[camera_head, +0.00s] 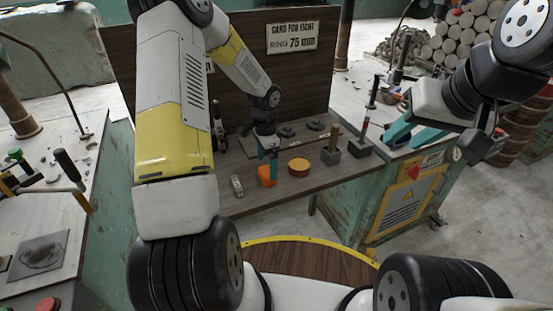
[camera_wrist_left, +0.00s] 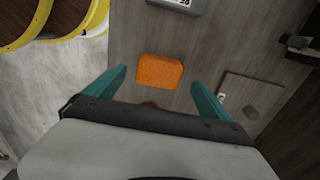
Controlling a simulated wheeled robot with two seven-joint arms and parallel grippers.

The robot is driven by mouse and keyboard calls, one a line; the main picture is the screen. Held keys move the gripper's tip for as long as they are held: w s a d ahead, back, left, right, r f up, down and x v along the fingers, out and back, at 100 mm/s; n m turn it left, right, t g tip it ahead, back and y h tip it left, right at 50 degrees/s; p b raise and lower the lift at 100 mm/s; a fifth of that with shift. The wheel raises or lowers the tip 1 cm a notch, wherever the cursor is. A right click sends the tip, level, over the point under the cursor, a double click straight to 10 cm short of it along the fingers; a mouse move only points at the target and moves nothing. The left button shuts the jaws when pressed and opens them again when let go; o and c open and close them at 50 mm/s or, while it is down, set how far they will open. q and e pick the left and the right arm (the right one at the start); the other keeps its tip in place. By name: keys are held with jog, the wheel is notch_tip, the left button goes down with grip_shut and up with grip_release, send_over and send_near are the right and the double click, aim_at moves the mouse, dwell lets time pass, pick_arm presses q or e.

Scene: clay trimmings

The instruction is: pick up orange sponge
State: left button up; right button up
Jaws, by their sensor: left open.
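The orange sponge (camera_head: 265,177) lies on the dark wooden bench top (camera_head: 243,208). My left gripper (camera_head: 269,158) points down just above and behind it in the head view, its teal fingertips close to the sponge. In the left wrist view the sponge (camera_wrist_left: 160,71) lies flat, just ahead of and between the two spread fingers of my left gripper (camera_wrist_left: 158,78). The left gripper is open and empty; contact with the sponge is not visible. My right gripper (camera_head: 412,135) is at the right with its teal fingers apart and nothing between them.
A round orange-sided tin (camera_head: 299,168) stands right of the sponge. A small grey metal object (camera_head: 237,186) lies to its left. Blocks with upright handles (camera_head: 331,155) stand further right. A dark board with a sign (camera_head: 293,37) rises behind the bench.

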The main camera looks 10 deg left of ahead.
aim_at(267, 171)
pick_arm(q)
notch_tip(267, 171, down, 4)
jog(key=shift+f, duration=0.1)
jog(key=c, duration=1.4)
jog(key=shift+c, duration=0.2)
jog(key=shift+r, duration=0.6)
notch_tip(267, 171, up, 2)
jog(key=shift+r, duration=0.15)
jog(key=s+a+r, duration=0.1)
jog(key=s+a, duration=0.2)
jog(key=s, duration=1.2)
jog(key=shift+s+r, duration=0.25)
jog(key=shift+s, duration=0.15)
